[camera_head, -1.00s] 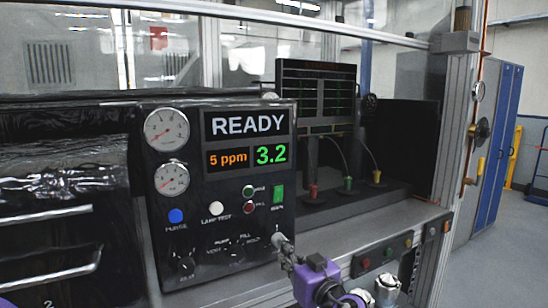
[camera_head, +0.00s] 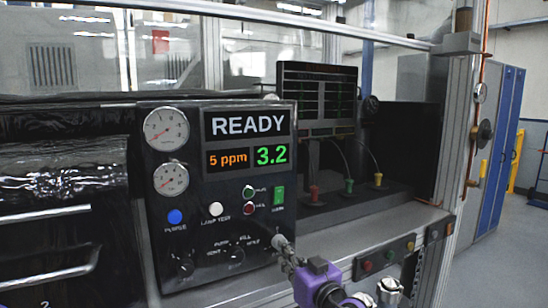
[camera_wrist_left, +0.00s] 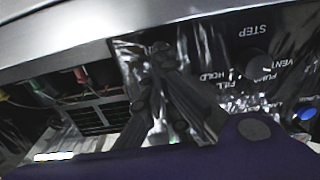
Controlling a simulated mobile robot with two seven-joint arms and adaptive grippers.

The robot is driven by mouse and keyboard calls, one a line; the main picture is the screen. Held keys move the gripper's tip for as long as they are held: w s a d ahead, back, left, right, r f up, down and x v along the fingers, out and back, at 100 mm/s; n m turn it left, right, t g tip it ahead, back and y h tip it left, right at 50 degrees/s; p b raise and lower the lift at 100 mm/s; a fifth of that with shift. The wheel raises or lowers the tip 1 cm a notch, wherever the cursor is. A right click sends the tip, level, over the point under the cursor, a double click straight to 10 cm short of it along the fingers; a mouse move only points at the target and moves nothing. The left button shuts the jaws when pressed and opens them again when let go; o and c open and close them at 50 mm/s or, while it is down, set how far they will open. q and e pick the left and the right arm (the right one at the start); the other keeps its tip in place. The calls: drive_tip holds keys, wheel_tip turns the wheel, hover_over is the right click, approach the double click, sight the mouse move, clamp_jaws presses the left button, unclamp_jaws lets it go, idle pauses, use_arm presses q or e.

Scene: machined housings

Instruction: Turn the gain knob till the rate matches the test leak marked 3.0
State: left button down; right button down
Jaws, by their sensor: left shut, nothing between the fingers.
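The black leak-tester panel (camera_head: 215,185) shows READY, an orange 5 ppm and a green 3.2 on its display (camera_head: 246,140). A dark knob (camera_head: 185,267) is low at the left and a selector knob (camera_head: 235,256) sits among VENT, PUMP, FILL and HOLD. I cannot read which knob is gain; one may be hidden behind my gripper. My left gripper (camera_head: 281,243) is shut and empty at the panel's lower right corner; contact is unclear. In the left wrist view its fingers (camera_wrist_left: 160,62) lie over the panel beside HOLD and STEP. No 3.0 marking is legible. My right gripper is out of view.
Red (camera_head: 314,194), green (camera_head: 349,186) and yellow (camera_head: 378,180) fittings stand on the shelf behind the panel, below a dark monitor (camera_head: 316,95). A button strip (camera_head: 390,253) runs along the bench front. An aluminium post (camera_head: 458,150) stands at right.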

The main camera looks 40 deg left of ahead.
use_arm(q)
drive_tip(key=shift+d+f, duration=0.15)
drive_tip(key=shift+f, duration=0.3)
drive_tip(key=v, duration=0.5)
drive_tip(key=shift+b, duration=0.35)
drive_tip(key=shift+d, duration=0.1)
